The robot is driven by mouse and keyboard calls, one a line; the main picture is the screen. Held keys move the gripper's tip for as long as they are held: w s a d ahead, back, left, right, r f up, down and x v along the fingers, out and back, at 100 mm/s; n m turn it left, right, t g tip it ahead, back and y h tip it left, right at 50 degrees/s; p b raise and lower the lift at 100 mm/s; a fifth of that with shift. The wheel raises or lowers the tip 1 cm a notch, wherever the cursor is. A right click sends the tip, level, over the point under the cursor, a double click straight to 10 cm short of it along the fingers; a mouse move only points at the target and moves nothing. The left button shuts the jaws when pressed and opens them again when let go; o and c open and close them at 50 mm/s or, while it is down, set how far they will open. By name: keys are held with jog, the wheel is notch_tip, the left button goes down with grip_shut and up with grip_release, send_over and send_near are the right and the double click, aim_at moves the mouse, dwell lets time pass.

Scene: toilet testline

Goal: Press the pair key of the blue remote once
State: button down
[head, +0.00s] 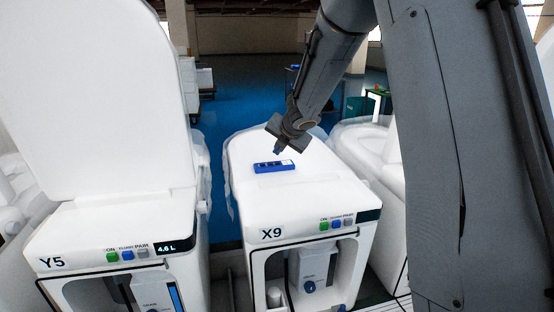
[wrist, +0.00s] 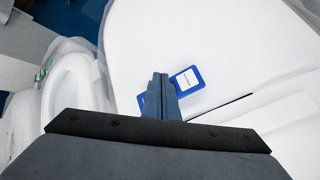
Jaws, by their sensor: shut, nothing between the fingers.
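The blue remote (head: 274,167) lies flat on the white closed lid (head: 318,180) of the toilet marked X9. In the head view its top has a light label and small dark keys too small to read. My gripper (head: 277,151) is shut and empty, with its tips pointing down just above the remote's far edge. In the wrist view the shut fingers (wrist: 160,78) cover the middle of the remote (wrist: 187,79). Its end with a white label shows right of the fingers and a blue corner shows to their left. I cannot tell whether the tips touch it.
The Y5 toilet (head: 100,215) with its lid raised stands at the left, with a display reading 4.6 L. The X9 front panel (head: 335,223) has green, blue and grey buttons. Another white toilet (head: 362,145) stands at the right. The lid around the remote is clear.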

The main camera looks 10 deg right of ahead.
aim_at(278, 165)
notch_tip(278, 165, up, 4)
jog(key=p, duration=0.4)
dwell(0.6)
